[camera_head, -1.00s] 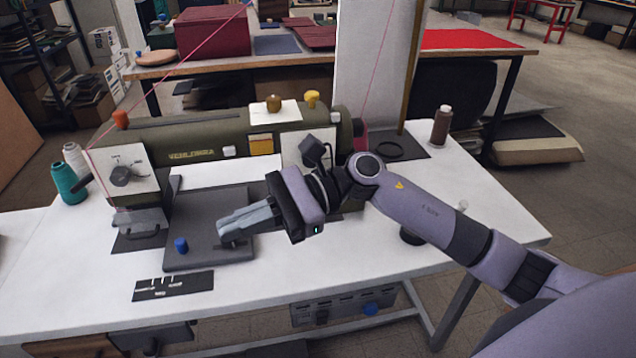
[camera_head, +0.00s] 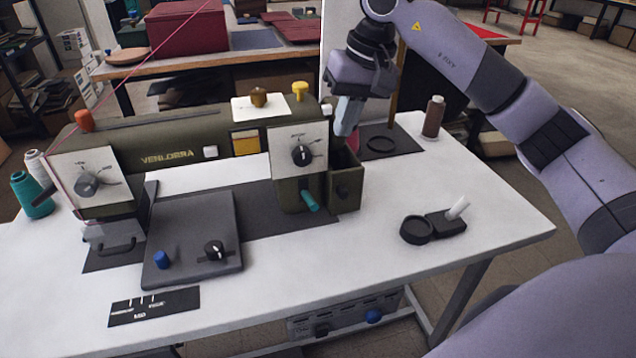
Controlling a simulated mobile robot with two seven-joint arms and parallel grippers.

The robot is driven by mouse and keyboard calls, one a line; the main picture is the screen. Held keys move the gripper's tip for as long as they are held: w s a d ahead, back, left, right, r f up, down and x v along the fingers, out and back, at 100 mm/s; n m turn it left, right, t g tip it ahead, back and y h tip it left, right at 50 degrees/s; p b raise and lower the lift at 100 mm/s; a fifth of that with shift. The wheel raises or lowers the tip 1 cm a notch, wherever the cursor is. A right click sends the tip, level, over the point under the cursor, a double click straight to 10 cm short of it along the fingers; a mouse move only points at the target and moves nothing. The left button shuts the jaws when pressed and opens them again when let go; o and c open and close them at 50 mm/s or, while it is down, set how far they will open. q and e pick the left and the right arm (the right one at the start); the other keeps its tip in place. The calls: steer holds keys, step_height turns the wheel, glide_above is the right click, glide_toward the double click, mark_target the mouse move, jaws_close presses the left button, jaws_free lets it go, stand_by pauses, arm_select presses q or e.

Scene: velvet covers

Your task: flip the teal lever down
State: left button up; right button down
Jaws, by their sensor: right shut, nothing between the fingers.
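The teal lever (camera_head: 309,201) sticks out of the lower front of the right end of the olive sewing machine (camera_head: 180,145). It sits below a white panel with a black dial (camera_head: 302,155), and its tip slants down and to the right. My right gripper (camera_head: 345,125) is shut and empty, fingers pointing down. In the picture it is above and to the right of the lever, by the machine's right end, apart from the lever. My left gripper is not in view.
The white table (camera_head: 340,270) is clear at front right.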

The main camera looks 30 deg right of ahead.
glide_toward(309, 200)
step_height(309, 200, down, 2)
steer(key=w+d, duration=0.2)
steer(key=d, duration=0.1)
steer(key=a+f, duration=0.1)
steer(key=f, duration=0.1)
steer(key=a+f+p, duration=0.1)
steer(key=a+f, duration=0.1)
steer(key=shift+s, duration=0.4)
